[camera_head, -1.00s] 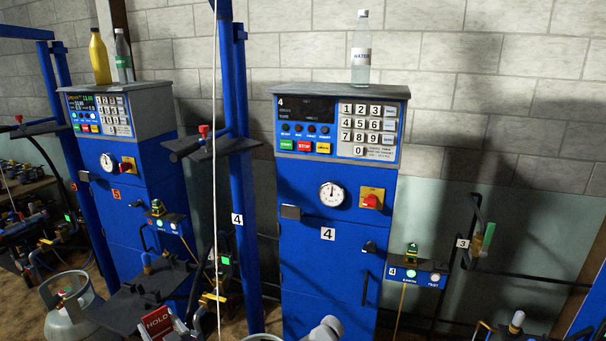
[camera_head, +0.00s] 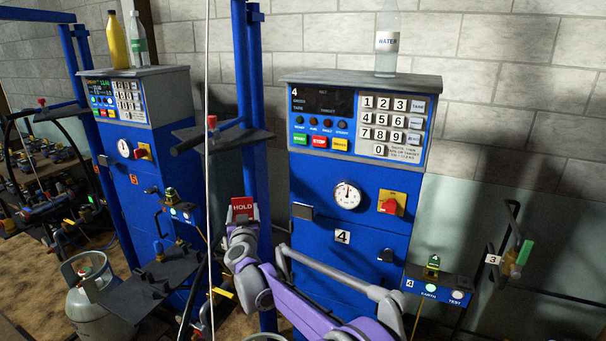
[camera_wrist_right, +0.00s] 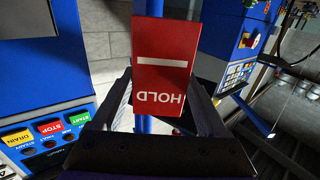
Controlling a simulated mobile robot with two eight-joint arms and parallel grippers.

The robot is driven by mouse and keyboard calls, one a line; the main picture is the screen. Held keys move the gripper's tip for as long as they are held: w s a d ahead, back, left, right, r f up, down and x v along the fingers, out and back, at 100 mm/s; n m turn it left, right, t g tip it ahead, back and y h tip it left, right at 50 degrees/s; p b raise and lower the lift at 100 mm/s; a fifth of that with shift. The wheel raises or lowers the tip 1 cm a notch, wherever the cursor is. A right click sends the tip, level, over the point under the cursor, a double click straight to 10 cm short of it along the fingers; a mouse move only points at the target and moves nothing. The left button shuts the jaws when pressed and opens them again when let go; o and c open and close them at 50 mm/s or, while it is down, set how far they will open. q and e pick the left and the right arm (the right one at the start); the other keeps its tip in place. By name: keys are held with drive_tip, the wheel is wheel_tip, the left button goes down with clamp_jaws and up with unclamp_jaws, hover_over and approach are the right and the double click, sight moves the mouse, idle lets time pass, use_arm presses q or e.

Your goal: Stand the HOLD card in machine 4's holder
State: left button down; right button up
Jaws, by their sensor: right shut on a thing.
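The red HOLD card (camera_head: 243,207) is upright in my right gripper (camera_head: 241,228), left of machine 4 (camera_head: 340,265) and in front of a blue post. In the right wrist view, the card (camera_wrist_right: 160,55) appears upside down between the two dark fingers of the right gripper (camera_wrist_right: 162,112), which is shut on it. Machine 4 is a blue cabinet with a number 4 label. A small dark bracket (camera_head: 302,211) juts from its front left, apart from the card; it looks like the holder, and no card shows in it. My left gripper is not in view.
The blue post (camera_head: 244,110) and a pale hanging line (camera_head: 208,150) stand left of machine 4. A gauge (camera_head: 347,195) and red switch (camera_head: 390,205) are on its front. A clear bottle (camera_head: 386,50) stands on top. A gas cylinder (camera_head: 95,300) is lower left.

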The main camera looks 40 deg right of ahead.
drive_tip(key=s+d+r+m+g+h, duration=0.1)
drive_tip(key=d+r+m+g+h, duration=0.1)
drive_tip(key=d, duration=0.4)
drive_tip(key=s+d+r+m+g+h, duration=0.1)
drive_tip(key=d+r+m+g+h, duration=0.1)
drive_tip(key=d, duration=0.4)
drive_tip(key=s+d+r+m+g+h+p, duration=0.1)
drive_tip(key=d+r+m+g+h, duration=0.1)
drive_tip(key=d, duration=0.4)
drive_tip(key=shift+s+d+r+m+g+h, duration=0.15)
drive_tip(key=shift+s+r+m+g+h, duration=0.05)
drive_tip(key=shift+r+g+h, duration=0.2)
drive_tip(key=shift+s+d+r+m+g+h, duration=0.1)
drive_tip(key=shift+s+r+m+g+h, duration=0.1)
drive_tip(key=shift+r+g+h, duration=0.15)
drive_tip(key=shift+s+d, duration=0.2)
drive_tip(key=shift+a, duration=0.1)
drive_tip(key=shift+f+b, duration=0.3)
drive_tip(key=shift+f, duration=0.05)
drive_tip(key=shift+f+b, duration=1.5)
drive_tip(key=shift+f, duration=1.4)
drive_tip(key=shift+f+b, duration=0.5)
drive_tip(key=shift+f, duration=0.4)
